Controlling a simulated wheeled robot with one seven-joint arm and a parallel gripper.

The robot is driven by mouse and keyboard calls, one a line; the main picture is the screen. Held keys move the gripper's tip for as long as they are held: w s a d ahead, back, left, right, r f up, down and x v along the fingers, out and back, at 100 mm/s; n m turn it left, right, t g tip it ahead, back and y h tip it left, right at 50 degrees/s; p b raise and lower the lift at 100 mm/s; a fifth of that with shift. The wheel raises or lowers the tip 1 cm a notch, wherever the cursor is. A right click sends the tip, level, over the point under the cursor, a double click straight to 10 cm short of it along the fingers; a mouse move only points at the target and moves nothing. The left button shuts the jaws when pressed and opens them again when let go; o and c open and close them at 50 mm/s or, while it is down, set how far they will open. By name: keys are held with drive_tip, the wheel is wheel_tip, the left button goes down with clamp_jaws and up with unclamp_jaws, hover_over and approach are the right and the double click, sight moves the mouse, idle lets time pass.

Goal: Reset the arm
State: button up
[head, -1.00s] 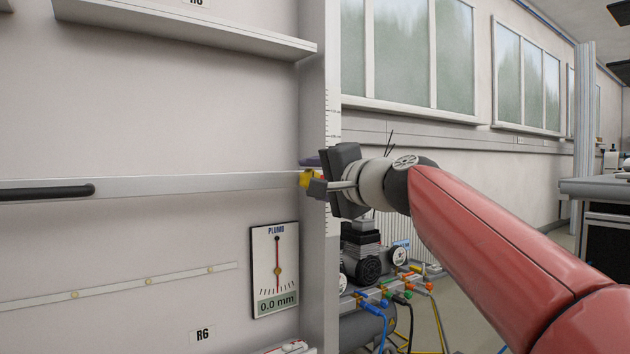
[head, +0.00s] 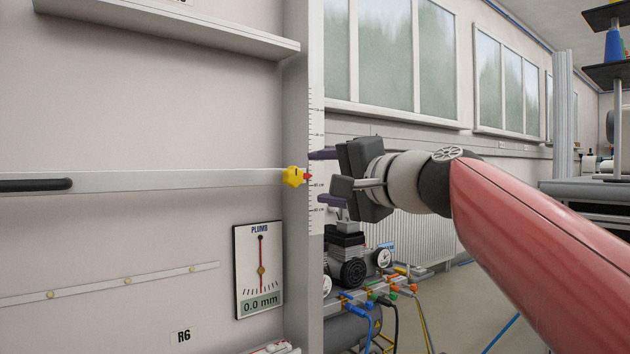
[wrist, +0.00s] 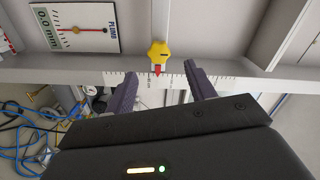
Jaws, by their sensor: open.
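My gripper (head: 326,177) is open and empty, on the right of the panel's upright edge. Its two dark fingers point left, one above the other, with a clear gap between them. A yellow knob (head: 294,177) with a red pointer sits on the upright at the end of a pale horizontal bar, level with the gap and apart from the fingers. In the wrist view the yellow knob (wrist: 159,54) lies beyond and between the two spread fingers (wrist: 160,88). My red arm reaches in from the lower right.
A printed scale (head: 316,150) runs along the upright. A plumb gauge (head: 259,270) reading 0.0 mm hangs below the bar. A shelf (head: 165,25) juts out above. A compressor with hoses (head: 350,260) stands below my gripper. The space right of the upright near the windows is open.

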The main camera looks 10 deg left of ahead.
drive_tip(key=shift+d, duration=0.1)
idle(0.3)
drive_tip(key=s+d+f+n+g+h, duration=0.15)
drive_tip(key=s+d+f+h, duration=0.5)
drive_tip(key=f, duration=0.75)
drive_tip(key=s+d+f+n+g+h, duration=0.1)
drive_tip(key=s+d+f+g+h, duration=0.15)
drive_tip(key=s+d+f, duration=0.8)
drive_tip(key=s+d+f+n+g+h, duration=0.15)
drive_tip(key=s+d+f+h, duration=0.55)
drive_tip(key=f, duration=1.1)
wheel_tip(320, 180, up, 13)
drive_tip(key=w+d+y+p, duration=0.1)
drive_tip(key=d+p, duration=0.1)
drive_tip(key=p, duration=1.1)
drive_tip(key=shift+d, duration=0.4)
drive_tip(key=shift+t, duration=0.25)
